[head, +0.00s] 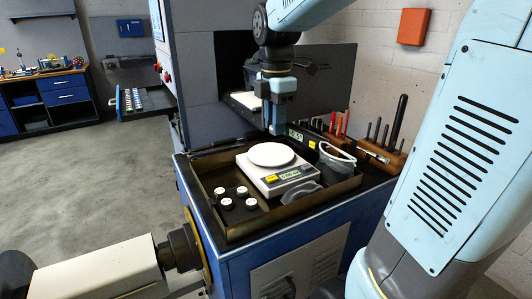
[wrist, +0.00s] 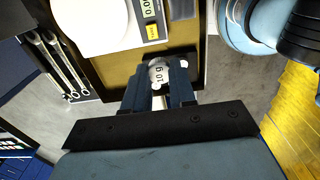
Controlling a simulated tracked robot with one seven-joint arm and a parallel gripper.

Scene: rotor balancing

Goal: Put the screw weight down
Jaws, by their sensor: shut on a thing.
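My gripper (head: 275,131) points down over the back part of the bench top, behind the digital scale, in the head view. In the wrist view, my gripper (wrist: 160,92) is shut on a pale screw weight (wrist: 158,73) marked "10 g", which sits between the blue fingers. I cannot make out the held weight in the head view. Whether it touches anything below is unclear.
The scale (head: 278,179) with its round white plate (head: 271,154) stands in a shallow tray (head: 237,232). Several white-topped weights (head: 226,204) stand at the tray's left. Tool racks (head: 381,147) line the right. Wrenches (wrist: 55,60) show in the wrist view.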

